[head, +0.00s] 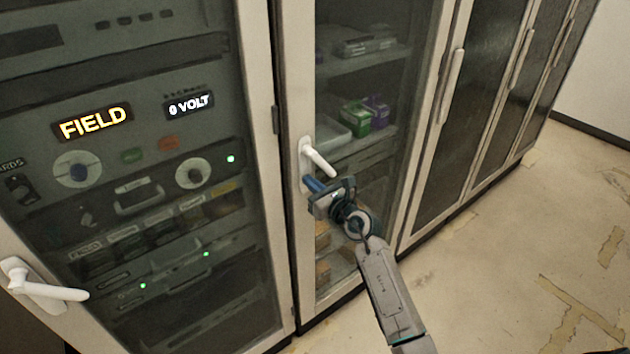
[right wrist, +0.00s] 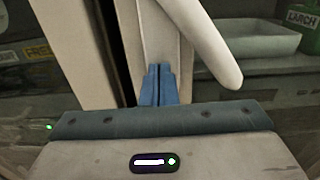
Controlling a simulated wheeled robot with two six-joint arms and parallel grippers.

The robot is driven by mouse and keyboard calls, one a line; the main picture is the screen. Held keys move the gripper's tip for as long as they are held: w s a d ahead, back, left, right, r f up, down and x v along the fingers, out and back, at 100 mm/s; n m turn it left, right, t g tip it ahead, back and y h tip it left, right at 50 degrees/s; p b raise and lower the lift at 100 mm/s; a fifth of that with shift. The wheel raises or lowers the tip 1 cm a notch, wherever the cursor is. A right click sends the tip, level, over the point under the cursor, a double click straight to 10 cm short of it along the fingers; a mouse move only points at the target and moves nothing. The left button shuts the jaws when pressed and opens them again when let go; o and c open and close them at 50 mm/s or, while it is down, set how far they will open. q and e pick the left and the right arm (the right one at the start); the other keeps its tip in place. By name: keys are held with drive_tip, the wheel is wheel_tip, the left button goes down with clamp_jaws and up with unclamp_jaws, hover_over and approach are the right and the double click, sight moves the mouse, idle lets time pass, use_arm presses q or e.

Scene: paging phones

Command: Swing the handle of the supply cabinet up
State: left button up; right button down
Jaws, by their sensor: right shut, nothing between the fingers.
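The supply cabinet (head: 385,100) has a glass door in a pale frame, with shelves behind it. Its white handle (head: 318,159) is on the door's left frame and slants down to the right. In the right wrist view the handle (right wrist: 205,45) runs from the top middle down to the right. My right gripper (head: 312,185) is shut and empty, just below the handle, in front of the door frame. Its blue fingers (right wrist: 158,85) are together, below and left of the handle's free end. I cannot tell whether they touch the door frame. My left gripper is not in view.
An equipment rack (head: 140,200) with lit displays and its own white handle (head: 45,288) stands on the left. Dark-doored cabinets (head: 490,90) continue to the right. Green and purple boxes (head: 363,114) sit on a shelf inside. The floor (head: 500,260) at the right is open.

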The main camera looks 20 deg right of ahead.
drive_tip(key=p+v, duration=0.2)
drive_tip(key=v, duration=0.7)
drive_tip(key=shift+s+a+p, duration=0.15)
drive_tip(key=shift+a+p, duration=0.1)
drive_tip(key=shift+p, duration=0.05)
drive_tip(key=shift+f, duration=0.2)
